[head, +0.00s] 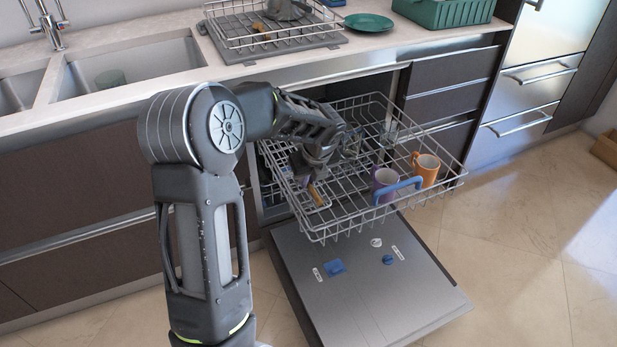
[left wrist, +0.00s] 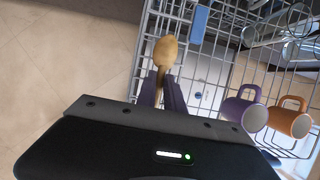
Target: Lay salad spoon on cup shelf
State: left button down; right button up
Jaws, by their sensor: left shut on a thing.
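The wooden salad spoon (left wrist: 166,50) shows in the left wrist view with its rounded bowl beyond my fingertips. My left gripper (left wrist: 162,92) is shut on its handle. In the head view my left gripper (head: 311,178) points down over the left part of the pulled-out upper dishwasher rack (head: 340,228), with a tan piece of the spoon (head: 315,192) below it. A small wire shelf along the rack's left side seems to be the cup shelf; I cannot tell whether the spoon touches it. My right gripper is not in view.
Glasses (left wrist: 290,20) show in the left wrist view. The open dishwasher door (head: 365,290) lies below. The counter and sink are behind.

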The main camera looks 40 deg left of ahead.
pick_arm(q)
jog(key=shift+f, duration=0.3)
jog(key=c, duration=1.5)
grip_release()
jog(key=shift+o, duration=0.2)
jog(key=shift+r, duration=0.15)
jog(key=shift+r, duration=0.25)
jog(key=p+v, duration=0.2)
jog(key=v, duration=1)
jog(key=shift+r, duration=0.25)
